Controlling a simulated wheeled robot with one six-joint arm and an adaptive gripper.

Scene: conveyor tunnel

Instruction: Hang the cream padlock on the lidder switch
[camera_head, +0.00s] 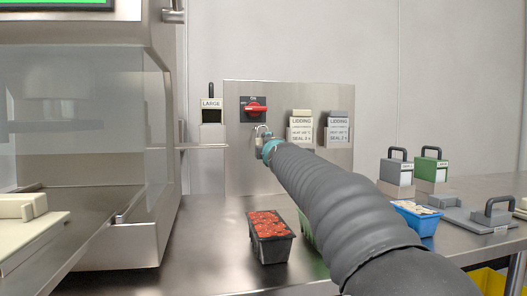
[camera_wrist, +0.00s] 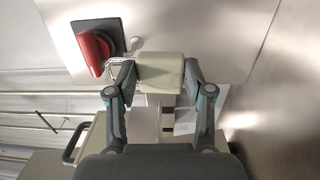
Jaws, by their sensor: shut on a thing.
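The cream padlock (camera_wrist: 160,70) is between the two fingers of my gripper (camera_wrist: 158,82) in the wrist view. Its metal shackle points left, toward the red lidder switch handle (camera_wrist: 94,52) on its black plate. The shackle is close to the switch; I cannot tell whether it passes through anything there. In the head view the red switch (camera_head: 254,107) is on an upright steel panel (camera_head: 240,170). My gripper (camera_head: 266,146) is just below the switch, with the shackle above it. The padlock body is mostly hidden there by the gripper.
Two lidding cards (camera_head: 301,127) are on the panel right of the switch. A "LARGE" block (camera_head: 211,104) stands on a small shelf at left. A black tray of red food (camera_head: 269,240) is on the counter below. Handled grey (camera_head: 396,172) and green (camera_head: 430,170) blocks stand right.

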